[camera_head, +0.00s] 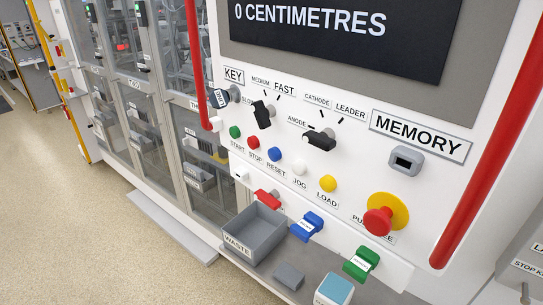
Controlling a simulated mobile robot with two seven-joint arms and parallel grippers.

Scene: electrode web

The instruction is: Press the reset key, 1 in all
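The reset key is a round blue button (274,153) on the white control panel (350,180), with the label RESET (276,169) just below it. It is the middle one of a slanting row of coloured buttons. The red button (253,142) marked STOP is on its left and the white button (299,167) marked JOG is on its right. Nothing covers the blue button. Whether it is pressed in cannot be told. Neither of my grippers is in view.
A green START button (235,131) and yellow LOAD button (327,183) end the row. Black rotary knobs (320,140) stick out above it. A red mushroom button (379,221) is lower right. A grey waste bin (240,256) and coloured handles (307,226) stand below.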

